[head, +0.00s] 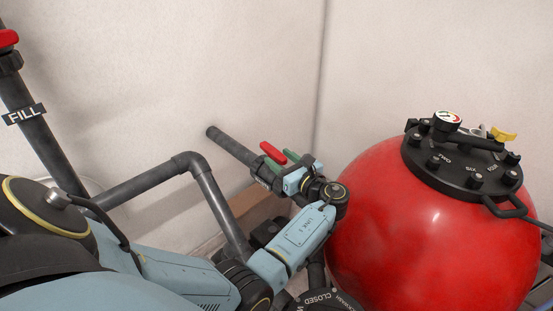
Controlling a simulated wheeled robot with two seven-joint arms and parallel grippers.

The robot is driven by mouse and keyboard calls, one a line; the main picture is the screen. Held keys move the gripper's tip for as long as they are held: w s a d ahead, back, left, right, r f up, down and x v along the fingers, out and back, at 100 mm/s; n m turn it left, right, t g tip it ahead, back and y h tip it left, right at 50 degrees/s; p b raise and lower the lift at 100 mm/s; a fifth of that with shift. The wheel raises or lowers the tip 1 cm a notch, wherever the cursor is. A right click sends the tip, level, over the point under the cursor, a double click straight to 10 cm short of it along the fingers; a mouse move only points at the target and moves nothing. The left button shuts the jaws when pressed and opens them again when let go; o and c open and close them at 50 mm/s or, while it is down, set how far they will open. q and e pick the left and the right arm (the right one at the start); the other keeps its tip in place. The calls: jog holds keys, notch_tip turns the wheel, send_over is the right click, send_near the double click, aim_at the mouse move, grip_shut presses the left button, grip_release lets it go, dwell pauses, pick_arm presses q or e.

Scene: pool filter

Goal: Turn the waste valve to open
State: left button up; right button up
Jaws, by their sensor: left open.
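The waste valve has a red handle (272,152), which shows near the upper end of a slanting dark grey pipe (232,146) in the middle of the picture. My left gripper (273,168) is open right at this valve, with its blue and black body just below and right of the red handle. A green strip (291,156) shows beside the handle. The gripper hides most of the valve body and its label, so I cannot tell whether the fingers touch the handle. My right gripper is not in view.
A big red filter tank (410,225) with a black multiport top (460,165) stands close on the right. A grey elbow pipe (190,160) runs left. A FILL pipe (40,140) with a red handle (8,39) is far left. A dial marked CLOSED (318,298) is low.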

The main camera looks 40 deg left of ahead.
pick_arm(q)
jog(key=shift+x, duration=1.25)
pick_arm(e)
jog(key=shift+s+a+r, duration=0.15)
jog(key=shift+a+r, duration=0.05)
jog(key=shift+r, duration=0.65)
pick_arm(q)
jog(key=c, duration=1)
jog(key=shift+w+b, duration=0.1)
jog(key=shift+b, duration=0.25)
jog(key=shift+n+g+b, duration=0.45)
jog(key=shift+n+g, duration=0.35)
jog(key=shift+g, duration=0.5)
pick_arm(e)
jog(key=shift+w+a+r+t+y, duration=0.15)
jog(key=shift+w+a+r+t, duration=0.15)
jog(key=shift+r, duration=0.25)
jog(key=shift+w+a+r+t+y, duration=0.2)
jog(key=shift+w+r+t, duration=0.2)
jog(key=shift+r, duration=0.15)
pick_arm(q)
jog(key=o, duration=1)
jog(key=shift+d, duration=0.1)
